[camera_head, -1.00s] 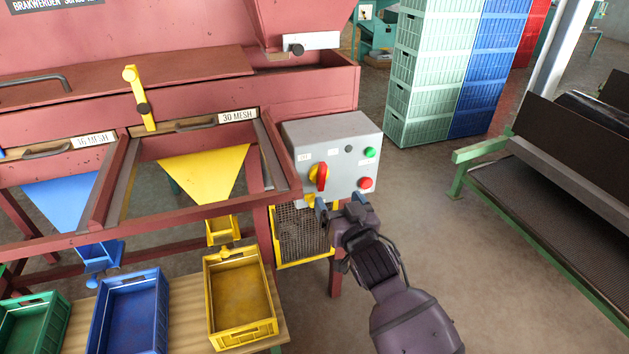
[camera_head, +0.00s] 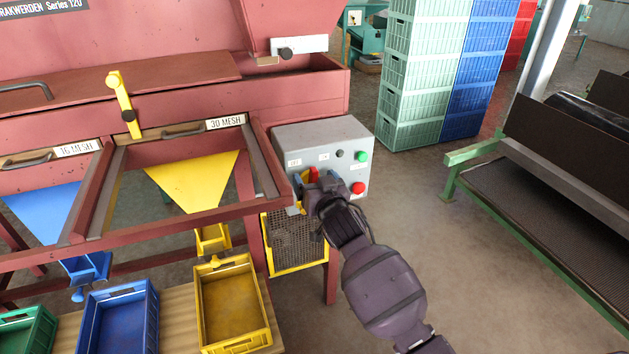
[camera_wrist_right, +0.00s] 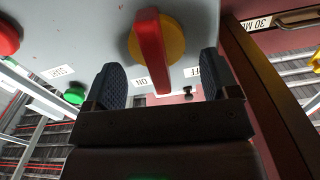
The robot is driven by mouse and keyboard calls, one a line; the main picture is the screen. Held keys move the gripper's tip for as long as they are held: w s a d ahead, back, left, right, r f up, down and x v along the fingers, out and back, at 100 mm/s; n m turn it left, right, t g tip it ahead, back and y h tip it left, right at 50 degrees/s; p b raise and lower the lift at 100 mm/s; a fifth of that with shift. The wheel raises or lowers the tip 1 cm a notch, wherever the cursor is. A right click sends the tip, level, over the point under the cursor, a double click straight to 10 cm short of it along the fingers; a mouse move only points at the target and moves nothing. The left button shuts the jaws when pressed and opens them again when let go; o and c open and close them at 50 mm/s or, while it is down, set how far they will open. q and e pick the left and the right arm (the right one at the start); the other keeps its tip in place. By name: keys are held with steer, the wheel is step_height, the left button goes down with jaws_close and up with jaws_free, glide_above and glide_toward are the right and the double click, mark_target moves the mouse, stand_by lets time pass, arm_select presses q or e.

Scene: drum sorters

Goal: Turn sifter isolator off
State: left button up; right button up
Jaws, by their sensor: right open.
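The sifter isolator is a red rotary handle on a yellow disc (camera_wrist_right: 157,48), on the front of a grey control box (camera_head: 335,135). In the head view the red handle (camera_head: 313,174) is partly hidden by my right gripper (camera_head: 314,184). In the right wrist view my right gripper (camera_wrist_right: 160,82) is open, with one dark fingertip on each side of the handle and gaps showing between. An "ON" label and a partly hidden label ending in "FF" sit near the handle. My left gripper is not in view.
The box also carries a green button (camera_head: 362,156) and a red button (camera_head: 357,188). The red sifter frame (camera_head: 262,150) is close on the left. A yellow-framed mesh guard (camera_head: 295,241) is below. Stacked crates (camera_head: 425,75) stand behind, and a green-framed conveyor (camera_head: 560,200) is at right.

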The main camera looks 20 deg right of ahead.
steer(key=shift+w, duration=0.1)
steer(key=c, duration=0.9)
